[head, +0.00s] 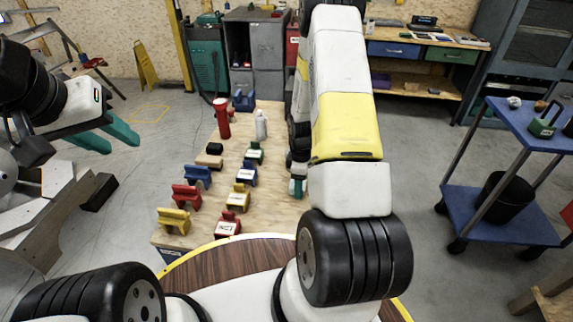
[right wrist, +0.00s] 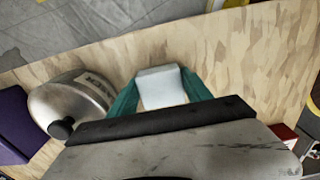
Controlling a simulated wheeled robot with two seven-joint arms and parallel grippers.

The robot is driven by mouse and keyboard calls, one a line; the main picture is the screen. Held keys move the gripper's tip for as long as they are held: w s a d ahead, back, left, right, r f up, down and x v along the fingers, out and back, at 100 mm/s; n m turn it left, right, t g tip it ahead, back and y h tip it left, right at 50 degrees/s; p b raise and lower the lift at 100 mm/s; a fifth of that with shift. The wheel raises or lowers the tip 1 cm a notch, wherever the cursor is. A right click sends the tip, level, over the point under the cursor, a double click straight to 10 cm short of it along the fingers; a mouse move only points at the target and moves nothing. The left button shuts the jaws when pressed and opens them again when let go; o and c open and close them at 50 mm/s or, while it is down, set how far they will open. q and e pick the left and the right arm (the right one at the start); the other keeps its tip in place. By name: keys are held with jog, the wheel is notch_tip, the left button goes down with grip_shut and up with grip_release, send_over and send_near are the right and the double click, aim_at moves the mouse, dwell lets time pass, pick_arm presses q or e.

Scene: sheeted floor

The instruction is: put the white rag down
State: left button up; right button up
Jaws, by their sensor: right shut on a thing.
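The white rag (right wrist: 162,88) shows in the right wrist view as a small pale folded block between the teal fingers of my right gripper (right wrist: 162,96). The gripper is shut on it, over the plywood table (right wrist: 255,55); I cannot tell whether the rag touches the table. In the head view my right gripper (head: 297,187) is mostly hidden behind my own arm, at the right side of the table, and the rag cannot be made out clearly. My left gripper (head: 112,138) is at the left, away from the table, with its teal fingers apart and nothing between them.
A silver rounded container (right wrist: 70,103) stands close beside my right gripper, with a purple object (right wrist: 14,125) beyond it. Several coloured blocks, including a red one (head: 228,224), a red cylinder (head: 222,118) and a white bottle (head: 261,124) stand on the table. A blue cart (head: 490,226) stands right.

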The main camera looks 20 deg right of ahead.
jog(key=shift+f, duration=0.15)
jog(key=o, duration=1.3)
notch_tip(320, 180, up, 12)
notch_tip(320, 180, up, 12)
jog(key=m+t, duration=0.2)
jog(key=m, duration=0.1)
send_over(293, 189)
jog(key=s+a+r+m+t, duration=0.1)
jog(key=s+a+r+m, duration=0.1)
jog(key=s+r, duration=0.4)
jog(key=s+a+r+m+t+y, duration=0.1)
jog(key=s+a+r+m, duration=0.2)
jog(key=s+r, duration=0.3)
jog(key=s+a+r+m+t+y, duration=0.1)
jog(key=s+a+r+m+t, duration=0.1)
jog(key=s+a+r+m, duration=0.1)
jog(key=shift+s+a+r+m, duration=0.2)
jog(key=shift+s+r+m, duration=0.4)
jog(key=shift+s+r, duration=0.9)
jog(key=shift+w+r, duration=0.1)
